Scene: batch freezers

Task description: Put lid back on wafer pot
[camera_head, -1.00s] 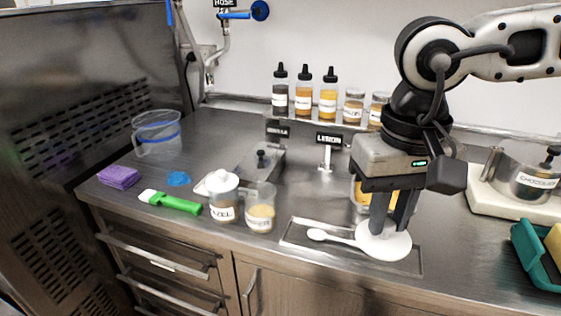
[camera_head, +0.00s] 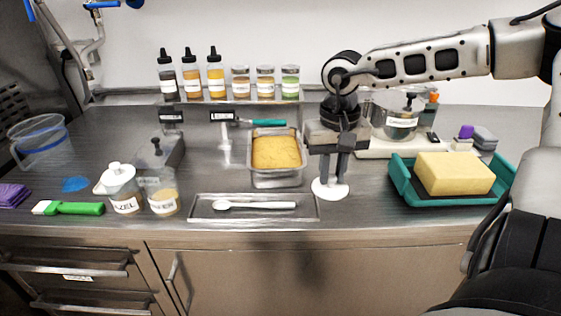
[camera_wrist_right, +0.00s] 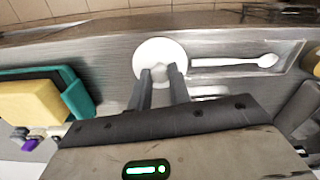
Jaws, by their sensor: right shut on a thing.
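The wafer pot (camera_head: 162,201) is a clear pot with pale contents and a label partly reading "FER". It stands on the counter at the left with no lid on it. The lid (camera_head: 330,190) is a white disc. My right gripper (camera_head: 331,177) is shut on it from above, just right of the spoon tray. In the right wrist view the lid (camera_wrist_right: 159,57) sits between the fingertips (camera_wrist_right: 163,72). I cannot tell whether it touches the counter. My left gripper is not in view.
A lidded hazel pot (camera_head: 122,190) stands left beside the wafer pot. A white spoon (camera_head: 255,205) lies in a shallow tray (camera_head: 196,212). A metal pan of yellow food (camera_head: 276,181) stands behind the tray. A teal tray (camera_head: 404,185) with a yellow block is at right.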

